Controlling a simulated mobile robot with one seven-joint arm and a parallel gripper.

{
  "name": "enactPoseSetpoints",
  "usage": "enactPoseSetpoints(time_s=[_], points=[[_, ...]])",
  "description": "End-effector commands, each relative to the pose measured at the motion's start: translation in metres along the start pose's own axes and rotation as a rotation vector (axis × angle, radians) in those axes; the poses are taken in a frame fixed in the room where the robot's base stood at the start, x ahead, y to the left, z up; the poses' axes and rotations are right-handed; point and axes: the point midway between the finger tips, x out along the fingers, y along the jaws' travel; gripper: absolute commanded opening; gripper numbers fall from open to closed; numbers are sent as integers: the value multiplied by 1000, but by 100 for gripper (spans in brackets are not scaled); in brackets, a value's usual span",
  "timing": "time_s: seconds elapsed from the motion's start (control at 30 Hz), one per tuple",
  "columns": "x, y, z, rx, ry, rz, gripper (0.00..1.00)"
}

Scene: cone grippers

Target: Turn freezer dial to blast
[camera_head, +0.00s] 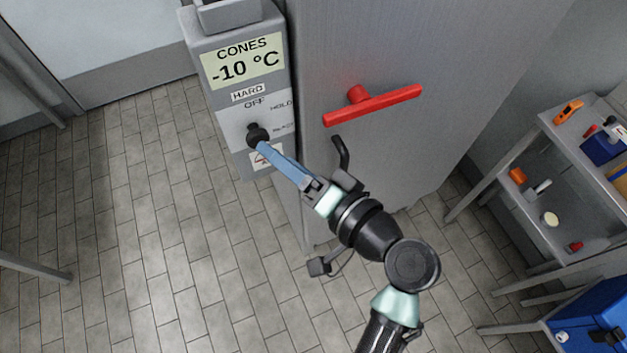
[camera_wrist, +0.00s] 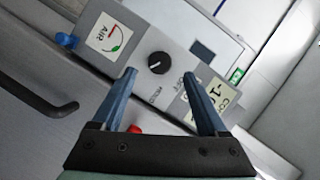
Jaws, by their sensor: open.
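The grey freezer control box (camera_head: 209,92) has a display reading "CONES -10 °C" (camera_head: 243,62). Below it is a black round dial (camera_head: 257,134), with the words OFF and HOLD and a partly hidden third label around it. In the wrist view the dial (camera_wrist: 159,63) shows a small pale mark, but I cannot tell its setting. My gripper (camera_head: 264,147) has blue fingers pointing at the dial from the lower right. In the wrist view the gripper (camera_wrist: 159,74) is open, with the dial between and just beyond its fingertips; contact is not clear.
A red handle (camera_head: 375,104) sticks out from the grey freezer door (camera_head: 340,50), close to my arm. A shelf table (camera_head: 560,140) with small items stands right.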

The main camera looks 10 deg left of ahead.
Motion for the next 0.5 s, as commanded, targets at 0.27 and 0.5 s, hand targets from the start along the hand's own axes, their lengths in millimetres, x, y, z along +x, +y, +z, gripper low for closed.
enactPoseSetpoints(time_s=[0.27,0.5], points=[[-55,2,0,0,3,1,76],[-72,0,0,1,0,0,76]])
